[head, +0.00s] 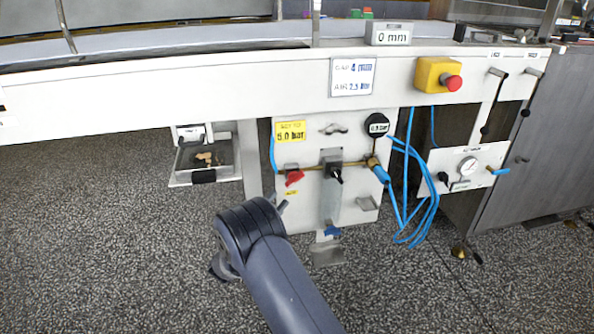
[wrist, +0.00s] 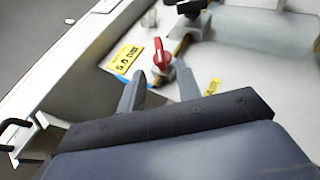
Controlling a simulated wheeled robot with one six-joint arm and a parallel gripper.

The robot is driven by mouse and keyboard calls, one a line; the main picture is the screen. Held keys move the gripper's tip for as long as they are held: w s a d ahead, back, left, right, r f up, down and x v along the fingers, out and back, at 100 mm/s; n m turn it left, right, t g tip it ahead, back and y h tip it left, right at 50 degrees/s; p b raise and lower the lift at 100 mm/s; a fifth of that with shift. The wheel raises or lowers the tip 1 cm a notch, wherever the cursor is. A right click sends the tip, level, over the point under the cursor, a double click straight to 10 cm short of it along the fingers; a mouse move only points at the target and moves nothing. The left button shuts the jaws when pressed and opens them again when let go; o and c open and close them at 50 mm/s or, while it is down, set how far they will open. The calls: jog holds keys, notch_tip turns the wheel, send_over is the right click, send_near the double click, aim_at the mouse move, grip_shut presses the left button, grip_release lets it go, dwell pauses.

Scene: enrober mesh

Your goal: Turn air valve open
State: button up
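The air valve is a red handle (head: 294,176) on the brass pipe at the left of the white panel (head: 350,205). In the head view it points down and to the left. In the wrist view the red handle (wrist: 161,56) stands ahead, a little beyond my fingertips. My gripper (wrist: 158,82) is open and empty, one finger on either side of the line to the handle, apparently not touching it. In the head view my arm hides most of my gripper; a grey finger (head: 282,207) shows just below the valve.
A yellow "5.0 bar" label (head: 290,131) is above the valve. A black regulator knob (head: 335,174) and a round display (head: 377,125) are to its right. Blue hoses (head: 415,200) hang at the panel's right. A tray (head: 205,170) is left. A yellow box with red button (head: 437,75) sits above.

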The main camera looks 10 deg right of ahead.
aim_at(302, 171)
jog(key=shift+p+x, duration=1.25)
jog(key=shift+p, duration=1.15)
jog(key=p+x, duration=0.2)
jog(key=p, duration=0.6)
jog(key=shift+r, duration=0.35)
jog(key=shift+x, duration=2.65)
jog(key=shift+d+f, duration=0.15)
jog(key=shift+f, duration=0.05)
jog(key=c, duration=0.6)
